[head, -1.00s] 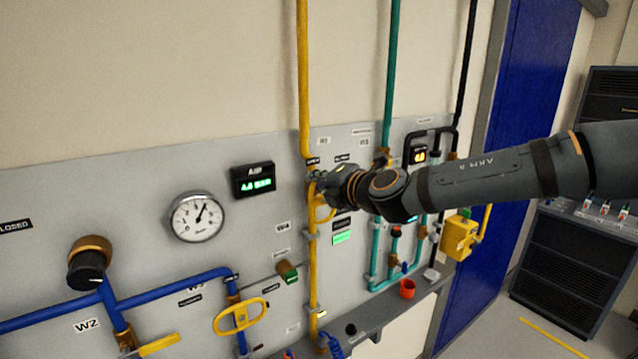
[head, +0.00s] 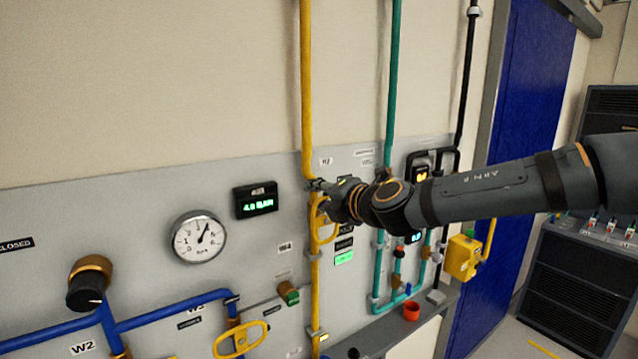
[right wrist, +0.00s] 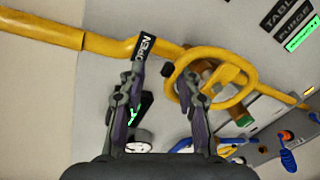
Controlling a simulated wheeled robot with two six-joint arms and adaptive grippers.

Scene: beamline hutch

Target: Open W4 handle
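The W4 handle is a yellow oval loop (head: 329,239) on the yellow vertical pipe (head: 307,90), right of the W4 label (head: 284,247). My right gripper (head: 318,187) is at the upper part of this loop and hides some of it. In the right wrist view the gripper (right wrist: 163,72) is open, with its fingers apart. Its right finger overlaps the near end of the loop (right wrist: 247,76); I cannot tell whether they touch. My left gripper is out of view.
A pressure gauge (head: 199,237) and an air display (head: 256,200) are left of the pipe. Another yellow oval handle (head: 240,342) is lower left. Teal pipes (head: 392,80) and a yellow box (head: 463,257) stand to the right, near a narrow ledge (head: 385,328).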

